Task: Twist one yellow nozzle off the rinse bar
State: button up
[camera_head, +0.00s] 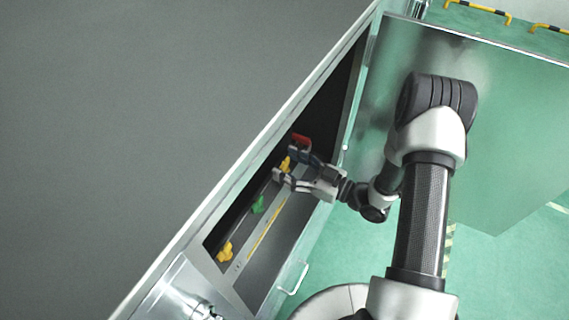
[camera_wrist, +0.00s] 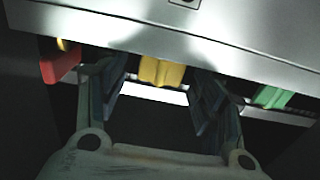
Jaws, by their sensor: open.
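In the wrist view a yellow nozzle (camera_wrist: 162,72) hangs below the metal edge, between the spread fingers of my gripper (camera_wrist: 160,92). The fingers stand apart on either side of it, with gaps showing. A red nozzle (camera_wrist: 60,64) is at the left and a green nozzle (camera_wrist: 272,97) at the right. In the head view my gripper (camera_head: 284,165) reaches into the dark opening, by a yellow nozzle (camera_head: 286,163) that is partly hidden. The red nozzle (camera_head: 301,141) is above, the green nozzle (camera_head: 258,205) below, and another yellow nozzle (camera_head: 225,251) at the lower end.
The bar sits inside a narrow metal-framed opening (camera_head: 213,207) with walls close on both sides. A shiny panel (camera_head: 500,120) stands right of the opening, behind my arm. A handle (camera_head: 296,280) is at the lower right. Striped barriers (camera_head: 480,10) are at top right.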

jog(key=shift+x, duration=0.85)
jog(key=shift+c, duration=0.2)
jog(key=c, duration=1.1)
jog(key=n+g+y+b, duration=0.1)
jog(key=n+g+b, duration=0.1)
jog(key=g, duration=0.2)
jog(key=n+g+y+b, duration=0.1)
jog(key=n+g+y, duration=0.1)
jog(key=n+g, duration=0.1)
jog(key=shift+f+n+g+b, duration=0.1)
jog(key=shift+n+g+b, duration=0.25)
jog(key=shift+g, duration=0.25)
jog(key=shift+s+n+g+b, duration=0.2)
jog(key=shift+n+g+b, duration=0.1)
jog(key=shift+n+g, duration=0.1)
jog(key=shift+w+g, duration=0.25)
jog(key=shift+g, duration=0.05)
jog(key=shift+s, duration=0.1)
jog(key=o, duration=1.1)
